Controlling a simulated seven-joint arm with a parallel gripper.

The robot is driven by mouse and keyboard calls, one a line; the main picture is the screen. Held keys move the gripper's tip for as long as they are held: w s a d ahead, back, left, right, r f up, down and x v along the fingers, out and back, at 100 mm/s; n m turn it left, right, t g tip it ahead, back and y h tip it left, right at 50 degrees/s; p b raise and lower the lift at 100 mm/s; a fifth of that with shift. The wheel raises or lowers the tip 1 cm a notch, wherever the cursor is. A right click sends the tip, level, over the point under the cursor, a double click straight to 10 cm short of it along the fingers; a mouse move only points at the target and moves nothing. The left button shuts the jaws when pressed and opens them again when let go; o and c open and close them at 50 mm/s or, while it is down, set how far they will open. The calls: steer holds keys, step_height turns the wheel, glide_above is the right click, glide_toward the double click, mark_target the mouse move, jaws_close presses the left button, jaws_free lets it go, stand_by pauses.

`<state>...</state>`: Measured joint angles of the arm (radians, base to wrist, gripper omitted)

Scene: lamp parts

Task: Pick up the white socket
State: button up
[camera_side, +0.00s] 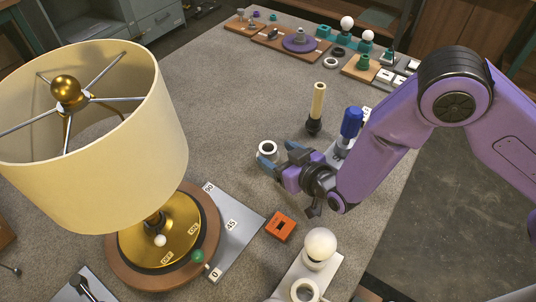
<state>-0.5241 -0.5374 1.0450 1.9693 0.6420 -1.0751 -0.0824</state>
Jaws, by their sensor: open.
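A white socket (268,148), a short round piece with a dark opening on top, stands on the grey table in the middle of the view. My gripper (277,157) is low over the table, just right of the socket, with its blue-grey fingers pointing left toward it. The fingers are spread apart, and one reaches close to the socket's lower side. I cannot tell whether either finger touches it. Part of the socket's lower side is hidden by the gripper.
A large cream lamp (130,130) fills the left. An orange block (281,226) and a white bulb (320,244) on a pale stand are in front.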

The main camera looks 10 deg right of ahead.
mark_target(268, 149)
steer(key=shift+x, duration=2.55)
steer(key=c, duration=1.1)
